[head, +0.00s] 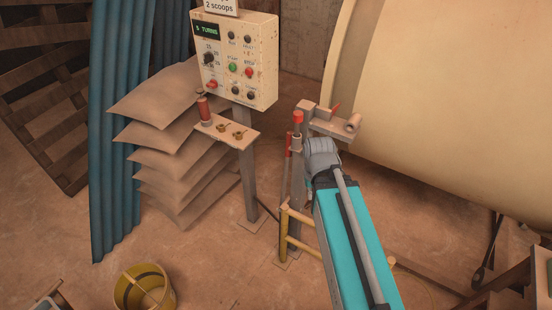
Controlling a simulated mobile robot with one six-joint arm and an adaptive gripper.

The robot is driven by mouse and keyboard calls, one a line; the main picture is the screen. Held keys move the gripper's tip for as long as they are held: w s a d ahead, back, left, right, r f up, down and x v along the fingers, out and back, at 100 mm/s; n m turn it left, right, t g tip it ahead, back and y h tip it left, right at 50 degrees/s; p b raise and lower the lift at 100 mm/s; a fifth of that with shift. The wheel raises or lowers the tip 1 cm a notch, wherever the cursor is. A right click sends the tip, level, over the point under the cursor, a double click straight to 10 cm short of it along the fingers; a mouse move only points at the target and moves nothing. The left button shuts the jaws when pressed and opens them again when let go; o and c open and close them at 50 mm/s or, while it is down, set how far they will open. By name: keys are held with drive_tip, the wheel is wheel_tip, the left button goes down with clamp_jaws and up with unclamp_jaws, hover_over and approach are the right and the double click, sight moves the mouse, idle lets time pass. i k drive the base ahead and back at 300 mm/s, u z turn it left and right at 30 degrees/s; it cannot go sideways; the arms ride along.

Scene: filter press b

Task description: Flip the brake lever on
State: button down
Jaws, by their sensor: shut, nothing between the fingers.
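A narrow post (298,205) stands beside the big cream drum (440,90). At its top is an upright handle with a red knob (298,117). A small red piece (336,109) leans to the right on the bracket (330,125) beside it. I cannot tell for certain which of these is the brake lever, or whether it is on. My teal arm reaches up from the bottom, and its grey wrist is just below the bracket, overlapping the post. My gripper's fingers are hidden behind the wrist, so contact with the handle cannot be seen.
A control box (235,60) with buttons and a small shelf (228,130) stands left of the post. Stacked sacks (160,100) and a blue corrugated sheet (120,130) are farther left. A yellow rail (284,230) is close to my arm. A yellow bucket (145,288) sits front left.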

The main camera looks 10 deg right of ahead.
sight(288, 154)
drive_tip(key=u, duration=0.75)
drive_tip(key=i, duration=0.35)
drive_tip(key=z, duration=0.25)
